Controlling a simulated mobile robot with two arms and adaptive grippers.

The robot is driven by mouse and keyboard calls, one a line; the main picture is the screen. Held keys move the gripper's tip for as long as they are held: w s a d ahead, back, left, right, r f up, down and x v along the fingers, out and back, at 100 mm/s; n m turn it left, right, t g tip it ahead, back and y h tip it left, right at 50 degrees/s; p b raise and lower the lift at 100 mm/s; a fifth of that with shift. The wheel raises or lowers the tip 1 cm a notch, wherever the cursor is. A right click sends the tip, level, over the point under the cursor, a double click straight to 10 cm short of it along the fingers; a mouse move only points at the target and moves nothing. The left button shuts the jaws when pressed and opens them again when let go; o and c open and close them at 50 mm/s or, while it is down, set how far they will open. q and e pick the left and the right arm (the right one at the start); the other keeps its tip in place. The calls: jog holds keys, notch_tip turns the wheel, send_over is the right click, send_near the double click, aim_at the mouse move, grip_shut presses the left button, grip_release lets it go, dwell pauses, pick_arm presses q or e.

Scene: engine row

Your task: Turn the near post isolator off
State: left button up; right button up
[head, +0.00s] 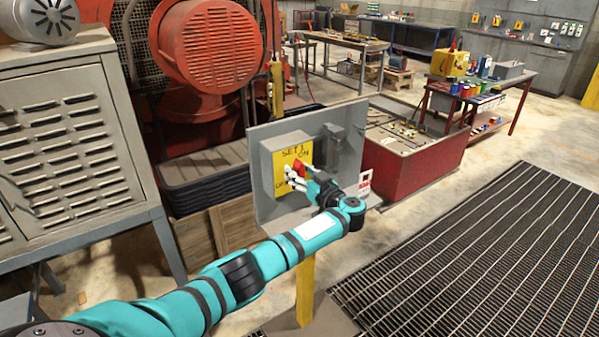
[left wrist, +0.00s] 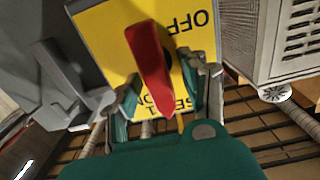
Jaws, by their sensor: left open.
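The post isolator is a grey box with a yellow plate (head: 288,157) marked SET 1, ON and OFF, on a grey back panel (head: 348,178). Its red handle (head: 300,168) shows beside my fingers. My left gripper (head: 296,180) is open at the plate. In the left wrist view the gripper (left wrist: 158,97) has one finger on each side of the handle; I cannot tell whether either touches.
A smaller grey fitting (head: 331,147) sits on the panel right of the isolator, close to my wrist. A yellow post (head: 305,285) stands below. A louvred grey cabinet (head: 65,150) is at left, a red machine (head: 210,45) behind. Floor grating (head: 490,255) lies open at right.

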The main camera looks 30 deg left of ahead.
pick_arm(q)
jog(key=c, duration=0.5)
grip_shut()
pick_arm(e)
jog(key=shift+a, duration=0.5)
